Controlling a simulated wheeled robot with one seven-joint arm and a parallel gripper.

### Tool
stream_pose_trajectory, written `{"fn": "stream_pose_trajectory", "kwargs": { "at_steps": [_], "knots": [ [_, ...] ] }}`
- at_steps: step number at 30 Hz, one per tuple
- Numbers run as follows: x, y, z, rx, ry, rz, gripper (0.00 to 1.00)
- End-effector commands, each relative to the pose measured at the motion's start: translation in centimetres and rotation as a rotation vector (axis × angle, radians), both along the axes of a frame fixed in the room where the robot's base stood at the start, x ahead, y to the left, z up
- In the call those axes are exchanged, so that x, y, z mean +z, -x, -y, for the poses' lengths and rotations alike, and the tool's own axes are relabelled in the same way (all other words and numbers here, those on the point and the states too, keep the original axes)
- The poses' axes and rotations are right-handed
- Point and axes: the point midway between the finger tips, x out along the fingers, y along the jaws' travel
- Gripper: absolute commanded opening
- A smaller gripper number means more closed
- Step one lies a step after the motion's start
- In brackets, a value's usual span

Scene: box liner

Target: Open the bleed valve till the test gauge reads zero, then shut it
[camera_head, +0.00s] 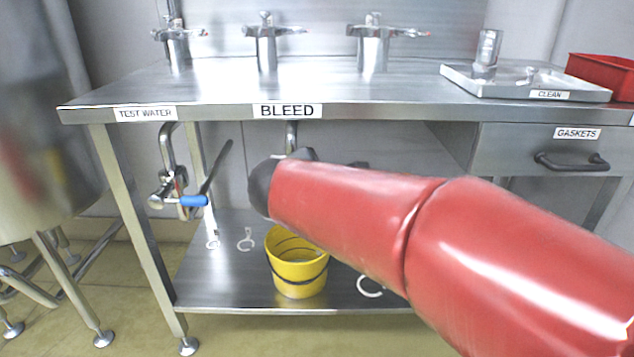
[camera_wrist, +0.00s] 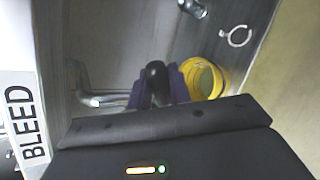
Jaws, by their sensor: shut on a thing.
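The BLEED label (camera_head: 287,111) is on the counter's front edge, and a bent metal pipe (camera_head: 291,138) comes down beneath it. In the wrist view, my gripper (camera_wrist: 157,94) has its purple fingers shut on a dark rounded lever (camera_wrist: 155,76) beside the bleed pipe (camera_wrist: 90,99). This looks like the bleed valve's handle; how far it is turned I cannot tell. In the head view my red arm hides the gripper and the valve body. I can make out no test gauge in either view.
A yellow bucket (camera_head: 297,272) stands on the lower shelf (camera_head: 225,285) with several white hooks. The GASKETS drawer (camera_head: 540,150) is at right. A tray (camera_head: 475,82) is on the counter.

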Motion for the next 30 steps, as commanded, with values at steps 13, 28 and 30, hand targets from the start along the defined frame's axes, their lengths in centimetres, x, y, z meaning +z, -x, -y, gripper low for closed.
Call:
{"fn": "stream_pose_trajectory", "kwargs": {
  "at_steps": [13, 28, 30],
  "knots": [
    [-2.9, 0.0, 1.1, -0.001, -0.379, -0.001, 0.0],
    [-4.2, 0.0, 1.1, 0.002, -0.563, -0.004, 0.0],
    [-4.2, 0.0, 1.1, 0.002, -0.569, -0.004, 0.0]
  ]
}}
